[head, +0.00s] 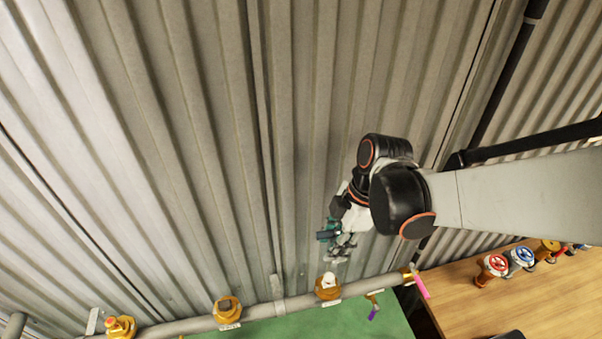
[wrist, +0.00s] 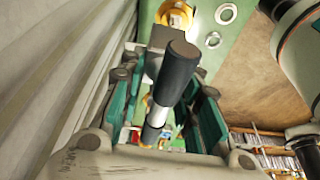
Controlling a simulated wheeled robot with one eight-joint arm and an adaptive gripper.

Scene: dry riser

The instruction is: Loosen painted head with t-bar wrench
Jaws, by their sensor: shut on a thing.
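My gripper (head: 333,238) hangs beside the corrugated wall, above the pipe, in the head view. In the wrist view its teal-padded fingers (wrist: 160,105) are shut on the t-bar wrench (wrist: 178,72), whose black grip and bright metal bar show between them. The wrench's working end is not clear. Below the gripper in the head view, a yellow fitting with a white head (head: 329,280) sits on the pipe; this looks like the painted head. The gripper is apart from it. A yellow ring-shaped fitting (wrist: 176,14) shows beyond the wrench in the wrist view; which one it is, I cannot tell.
The grey pipe (head: 262,312) runs along the wall with more yellow fittings (head: 227,309) and (head: 120,327). A pink-handled valve (head: 421,287) and a purple-handled one (head: 373,311) are to the right. A wooden bench (head: 475,310) carries red and blue handwheels. A green surface (head: 345,322) lies below.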

